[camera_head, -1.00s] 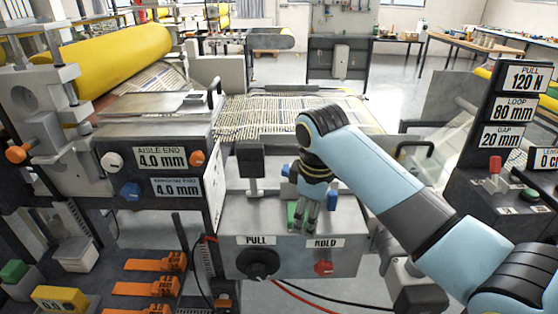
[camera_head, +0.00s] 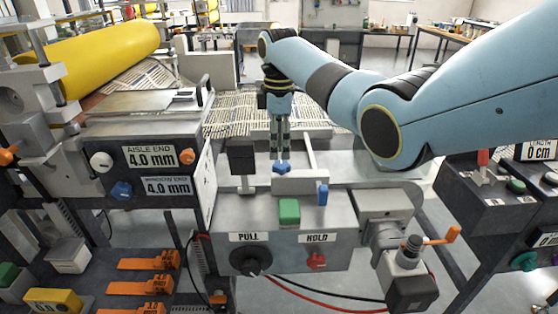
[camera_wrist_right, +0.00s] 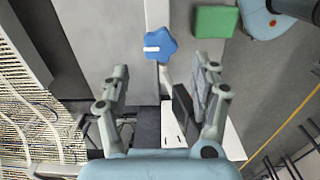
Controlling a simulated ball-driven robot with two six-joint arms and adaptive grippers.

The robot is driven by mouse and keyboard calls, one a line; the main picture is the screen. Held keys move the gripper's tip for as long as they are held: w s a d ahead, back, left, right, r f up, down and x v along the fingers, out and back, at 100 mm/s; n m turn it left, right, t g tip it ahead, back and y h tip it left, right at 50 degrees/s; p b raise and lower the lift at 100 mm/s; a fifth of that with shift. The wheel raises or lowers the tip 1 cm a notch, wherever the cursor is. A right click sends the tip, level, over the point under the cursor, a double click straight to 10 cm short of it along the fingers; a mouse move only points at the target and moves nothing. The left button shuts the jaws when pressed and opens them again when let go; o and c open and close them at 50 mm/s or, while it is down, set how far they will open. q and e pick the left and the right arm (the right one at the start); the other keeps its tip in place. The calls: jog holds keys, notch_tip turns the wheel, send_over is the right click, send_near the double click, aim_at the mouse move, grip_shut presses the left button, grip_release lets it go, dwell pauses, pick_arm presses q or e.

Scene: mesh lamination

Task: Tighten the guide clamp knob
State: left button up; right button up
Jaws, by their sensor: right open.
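A blue star-shaped knob (camera_head: 281,167), which looks like the guide clamp knob, sits on top of the grey control box behind its green block. My right gripper (camera_head: 282,156) points down just above this knob, with its fingers close to it. In the right wrist view the knob (camera_wrist_right: 160,46) has a white mark and lies beyond the fingertips, roughly centred between them. The right gripper (camera_wrist_right: 162,73) is open with nothing between its fingers. Whether the fingertips touch the knob cannot be told. My left gripper is not in view.
A green block (camera_head: 289,211) and a small blue lever (camera_head: 322,195) stand near the knob. A dark upright block (camera_head: 242,157) is to its left. Patterned mesh (camera_head: 228,118) lies behind.

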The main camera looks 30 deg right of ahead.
aim_at(279, 164)
notch_tip(279, 164, down, 6)
jog(key=shift+r, duration=0.2)
jog(key=c, duration=1.2)
